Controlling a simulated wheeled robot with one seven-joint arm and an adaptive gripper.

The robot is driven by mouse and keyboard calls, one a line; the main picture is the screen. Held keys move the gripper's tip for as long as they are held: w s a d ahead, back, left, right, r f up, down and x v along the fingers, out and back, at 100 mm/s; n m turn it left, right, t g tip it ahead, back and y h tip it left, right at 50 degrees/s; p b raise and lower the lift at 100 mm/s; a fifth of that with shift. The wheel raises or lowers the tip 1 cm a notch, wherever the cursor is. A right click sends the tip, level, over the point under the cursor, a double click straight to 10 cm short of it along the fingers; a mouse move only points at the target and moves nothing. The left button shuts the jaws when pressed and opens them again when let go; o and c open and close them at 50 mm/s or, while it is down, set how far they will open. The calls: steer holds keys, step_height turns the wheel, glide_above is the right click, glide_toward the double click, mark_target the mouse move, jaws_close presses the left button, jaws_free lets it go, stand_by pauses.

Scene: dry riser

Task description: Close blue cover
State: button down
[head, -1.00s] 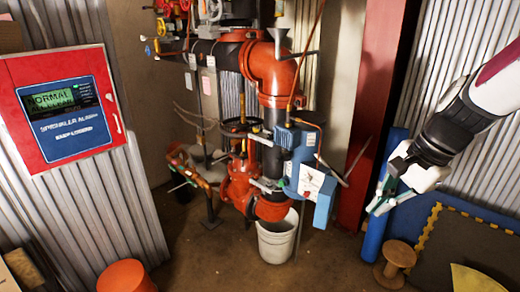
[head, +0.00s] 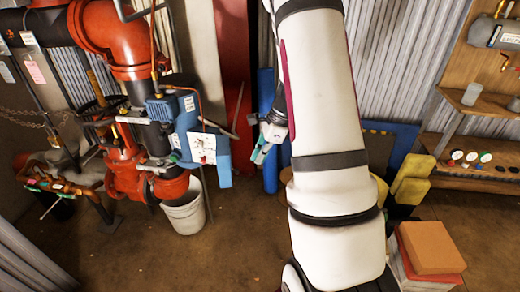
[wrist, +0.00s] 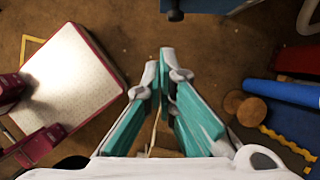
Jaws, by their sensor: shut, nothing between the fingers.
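My gripper (head: 262,147) has teal and white fingers and hangs in mid-air to the right of the valve assembly, with nothing in it. In the wrist view the gripper (wrist: 160,66) points over the brown floor with its fingers together. The blue cover (head: 221,160) appears to be the blue flap on the right side of the blue box (head: 187,132) on the red valve pipe. A clear gap lies between it and my gripper. I cannot tell how far open it stands. A dark blue edge (wrist: 190,9) shows at the top of the wrist view.
A white bucket (head: 185,212) stands below the red valve (head: 125,178). Blue rolls (head: 268,165) lean behind my gripper. A wooden shelf (head: 480,165), yellow blocks (head: 410,180) and an orange box (head: 432,247) stand at the right. The floor in front is clear.

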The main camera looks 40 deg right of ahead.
mark_target(228, 161)
steer(key=w+a+f+p, duration=0.1)
steer(key=w+a+f, duration=0.2)
steer(key=a+f, duration=0.1)
steer(key=shift+w+a+f, duration=0.2)
steer(key=shift+a+f, duration=0.2)
steer(key=shift+f, duration=0.05)
steer(key=shift+a, duration=0.1)
steer(key=shift+a+m, duration=0.4)
